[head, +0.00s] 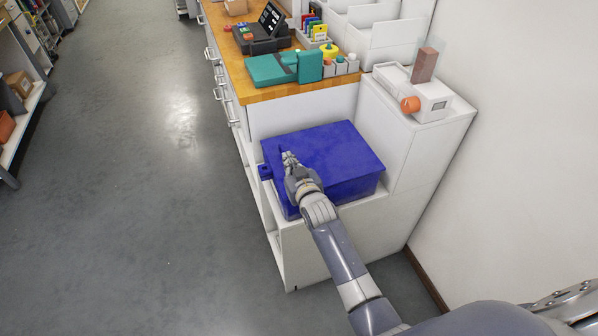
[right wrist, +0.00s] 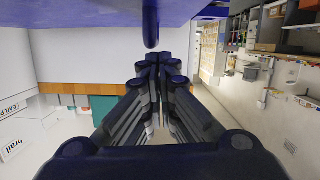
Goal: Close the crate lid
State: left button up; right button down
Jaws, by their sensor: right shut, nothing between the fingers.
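The blue crate (head: 345,190) stands on a low white ledge at the end of the counter. Its blue lid (head: 335,147) lies over the top and looks flat; I cannot tell whether any gap is left at its rim. The lid's surface also fills the top of the right wrist view (right wrist: 80,10), where a small blue peg (right wrist: 151,25) sticks out from it. My right gripper (head: 287,156) is over the left part of the lid, near the peg, with its fingers together and empty. I cannot tell whether it touches the lid. My left gripper is not in view.
A white cabinet (head: 408,130) beside the crate carries a device with an orange knob (head: 410,104). The wooden counter (head: 262,92) behind holds teal folders (head: 272,69) and small containers. A small blue block (head: 265,172) sits at the crate's left side. The floor left is clear.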

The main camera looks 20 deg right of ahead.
jog(key=s+d+f+g, duration=0.15)
jog(key=s+g, duration=0.45)
jog(key=s, duration=1.4)
jog(key=s+d+f+g, duration=0.15)
jog(key=s+g, duration=0.45)
jog(key=s, duration=1.5)
notch_tip(320, 180, down, 25)
jog(key=n+g, duration=0.1)
jog(key=s+d+f+g, duration=0.1)
jog(key=s+d+f, duration=0.1)
jog(key=s+f, duration=1.5)
jog(key=shift+s+d+f, duration=0.25)
jog(key=shift+s+f, duration=0.1)
jog(key=shift+s, duration=0.15)
